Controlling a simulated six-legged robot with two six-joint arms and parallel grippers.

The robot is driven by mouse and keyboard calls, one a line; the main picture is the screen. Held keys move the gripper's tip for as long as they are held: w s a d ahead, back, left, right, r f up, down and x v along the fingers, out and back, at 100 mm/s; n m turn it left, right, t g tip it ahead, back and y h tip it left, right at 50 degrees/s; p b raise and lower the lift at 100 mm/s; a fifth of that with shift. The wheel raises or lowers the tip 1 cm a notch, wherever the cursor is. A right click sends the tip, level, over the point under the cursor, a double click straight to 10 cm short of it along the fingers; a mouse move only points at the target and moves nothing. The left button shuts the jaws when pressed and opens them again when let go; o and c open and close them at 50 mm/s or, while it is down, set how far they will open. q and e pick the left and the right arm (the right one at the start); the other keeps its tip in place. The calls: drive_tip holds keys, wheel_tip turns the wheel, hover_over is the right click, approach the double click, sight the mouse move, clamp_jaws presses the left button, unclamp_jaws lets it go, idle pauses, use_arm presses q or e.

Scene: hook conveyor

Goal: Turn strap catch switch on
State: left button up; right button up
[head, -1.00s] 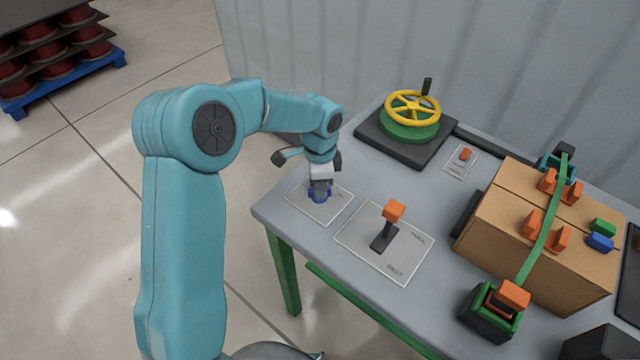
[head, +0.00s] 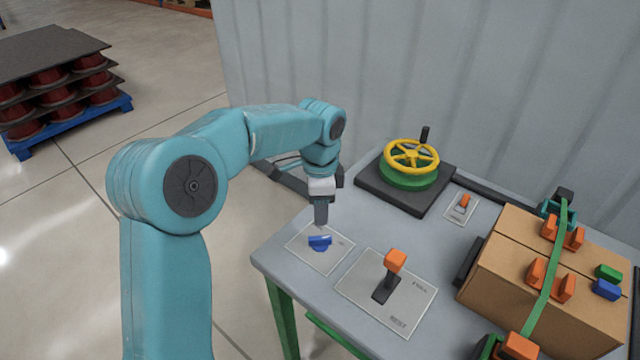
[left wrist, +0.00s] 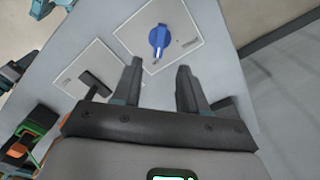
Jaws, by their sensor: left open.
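A blue rotary knob (head: 320,242) sits on a light square plate (head: 300,256) at the table's near left corner. It also shows in the left wrist view (left wrist: 158,38), beyond my fingertips. My left gripper (head: 320,222) points down just above the knob; in the left wrist view its fingers (left wrist: 160,75) are apart with nothing between them. A small orange switch (head: 464,201) stands on a little plate further back. The labels are too small to read, so I cannot tell which control is the strap catch switch. My right gripper is out of view.
An orange-topped lever (head: 393,264) stands on a plate right of the knob. A yellow handwheel (head: 411,156) is behind. A cardboard box (head: 508,245) under a green strap (head: 546,285) fills the right. Bare tabletop (head: 432,230) lies between.

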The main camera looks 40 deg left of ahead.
use_arm(q)
wheel_tip(320, 180, up, 7)
drive_tip(key=shift+s, duration=0.15)
idle(0.7)
